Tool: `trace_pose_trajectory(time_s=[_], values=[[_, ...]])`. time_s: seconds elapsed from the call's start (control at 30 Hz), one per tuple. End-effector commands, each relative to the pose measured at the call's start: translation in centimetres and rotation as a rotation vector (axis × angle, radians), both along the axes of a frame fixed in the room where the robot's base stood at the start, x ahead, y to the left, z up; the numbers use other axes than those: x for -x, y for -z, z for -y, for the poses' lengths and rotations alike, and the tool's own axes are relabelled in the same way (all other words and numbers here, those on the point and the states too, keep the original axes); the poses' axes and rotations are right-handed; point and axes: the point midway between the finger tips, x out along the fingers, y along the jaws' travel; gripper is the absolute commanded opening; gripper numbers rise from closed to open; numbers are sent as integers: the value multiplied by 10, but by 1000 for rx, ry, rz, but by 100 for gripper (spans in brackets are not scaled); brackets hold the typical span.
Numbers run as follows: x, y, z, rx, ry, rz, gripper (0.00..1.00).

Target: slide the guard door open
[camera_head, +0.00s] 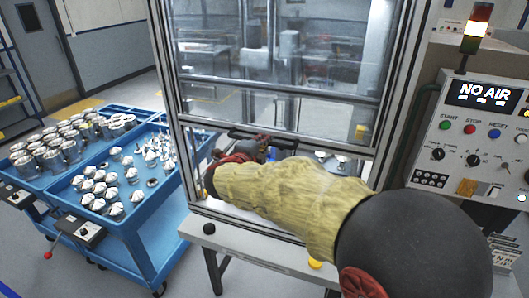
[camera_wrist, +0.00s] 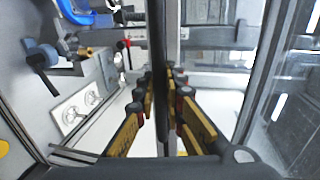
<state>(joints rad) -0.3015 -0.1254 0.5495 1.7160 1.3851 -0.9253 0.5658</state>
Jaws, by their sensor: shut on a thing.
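The guard door (camera_head: 285,60) is a clear pane in a grey metal frame on the front of the machine. Its lower rail lies just above my gripper, and an open gap with parts inside shows below that rail. A dark handle bar (camera_wrist: 159,60) runs upright through the wrist view. My gripper (camera_wrist: 160,88) has its yellow-padded fingers on both sides of this bar and is shut on it. In the head view my gripper (camera_head: 268,148) is at the door's lower edge, partly hidden by my yellow-sleeved arm.
Blue carts (camera_head: 140,228) with metal housings stand at the left, close to the machine. A control panel (camera_head: 478,140) at the right reads NO AIR, with a lit signal tower (camera_head: 477,28) above it. A grey table edge (camera_head: 250,250) runs below the door.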

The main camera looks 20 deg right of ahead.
Motion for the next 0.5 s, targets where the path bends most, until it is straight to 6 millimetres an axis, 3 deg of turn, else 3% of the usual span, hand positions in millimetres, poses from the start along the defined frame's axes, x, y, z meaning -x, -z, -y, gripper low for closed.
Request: trace_pose_trajectory(time_s=[0.03,0.2,0.5], values=[[0,-24,0,-1,0,4,0],[0,-57,0,-1,-1,3,0],[0,-84,0,0,0,1,0]])
